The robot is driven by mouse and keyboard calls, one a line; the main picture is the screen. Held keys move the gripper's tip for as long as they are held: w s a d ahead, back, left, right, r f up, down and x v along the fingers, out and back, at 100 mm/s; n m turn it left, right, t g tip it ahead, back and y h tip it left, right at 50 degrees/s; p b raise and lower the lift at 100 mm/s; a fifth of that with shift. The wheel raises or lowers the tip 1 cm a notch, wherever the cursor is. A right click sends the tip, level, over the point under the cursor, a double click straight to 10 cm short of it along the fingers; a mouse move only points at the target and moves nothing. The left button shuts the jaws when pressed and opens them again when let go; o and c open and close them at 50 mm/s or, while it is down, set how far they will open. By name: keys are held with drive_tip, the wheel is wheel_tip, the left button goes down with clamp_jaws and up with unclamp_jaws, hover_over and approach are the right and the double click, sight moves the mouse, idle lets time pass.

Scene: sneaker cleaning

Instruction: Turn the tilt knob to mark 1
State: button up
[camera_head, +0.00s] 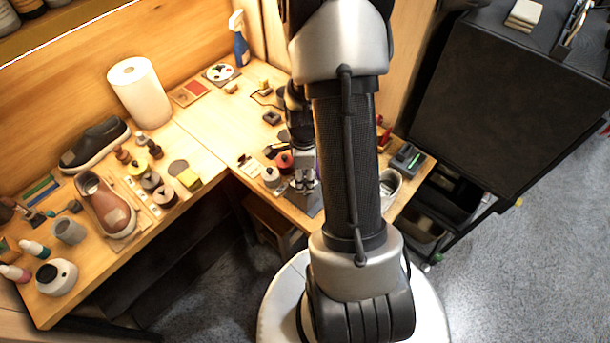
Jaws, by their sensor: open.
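My gripper (303,184) hangs low over the front edge of the right-hand bench part, partly behind my own arm. It is small in view, and its fingers are open and point down over a dark flat plate (316,204). I see nothing held between them. I cannot make out the tilt knob or its marks. They may be hidden behind my arm and gripper, or too small to tell. A red and black round item (284,161) and a pale round jar (270,177) stand just left of the gripper.
A brown shoe (106,206), a dark shoe (95,144), a paper roll (139,92) and several jars and brushes crowd the left bench. A blue spray bottle (239,38) stands at the back. A pale bowl (390,187) and a dark cabinet (510,95) are on the right.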

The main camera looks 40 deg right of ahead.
drive_tip(key=n, duration=1.3)
drive_tip(key=shift+c, duration=0.4)
drive_tip(key=c, duration=0.7)
drive_tip(key=shift+m, duration=1)
drive_tip(key=shift+c, duration=0.2)
drive_tip(key=o, duration=0.8)
drive_tip(key=shift+r, duration=0.1)
